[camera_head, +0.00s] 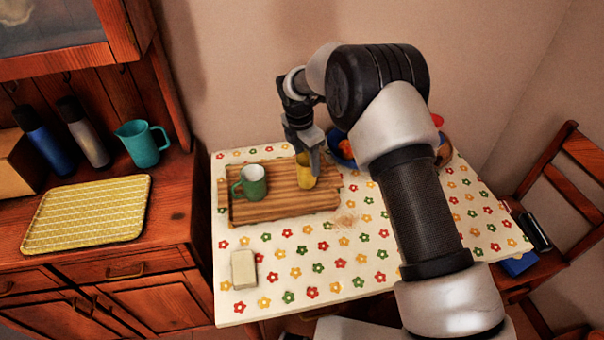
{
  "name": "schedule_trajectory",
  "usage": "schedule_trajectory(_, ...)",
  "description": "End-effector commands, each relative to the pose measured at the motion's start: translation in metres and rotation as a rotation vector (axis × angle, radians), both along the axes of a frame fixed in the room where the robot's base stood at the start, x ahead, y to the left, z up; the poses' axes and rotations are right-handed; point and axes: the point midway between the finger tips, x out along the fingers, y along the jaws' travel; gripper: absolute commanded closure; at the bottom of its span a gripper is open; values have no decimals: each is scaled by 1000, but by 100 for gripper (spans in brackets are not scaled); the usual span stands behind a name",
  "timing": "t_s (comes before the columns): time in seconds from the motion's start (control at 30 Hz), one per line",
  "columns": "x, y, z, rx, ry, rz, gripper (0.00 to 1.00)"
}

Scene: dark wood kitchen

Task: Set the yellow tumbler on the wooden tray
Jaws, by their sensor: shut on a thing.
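The yellow tumbler (305,176) stands upright at the right end of the wooden tray (290,208). It appears to rest on the tray's surface, though I cannot tell whether its base touches. My gripper (312,160) comes down from above and is shut on the tumbler near its rim. The gripper hides part of the tumbler's upper right side. A green mug (252,183) stands on the tray's left part, apart from the tumbler.
A blue bowl (338,150) with something orange in it stands behind my arm. A pale block (243,270) lies near the front left of the flowered table (310,262). The left counter holds a yellow tray (88,212), a teal pitcher (143,144) and two bottles.

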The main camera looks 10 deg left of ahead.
Motion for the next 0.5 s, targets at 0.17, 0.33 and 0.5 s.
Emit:
schedule_trajectory(0.17, 0, 0, -14, -1, 1, 0, 83)
schedule_trajectory(0.33, 0, 0, -38, -1, 1, 0, 83)
schedule_trajectory(0.5, 1, 0, -43, 1, -2, -1, 83)
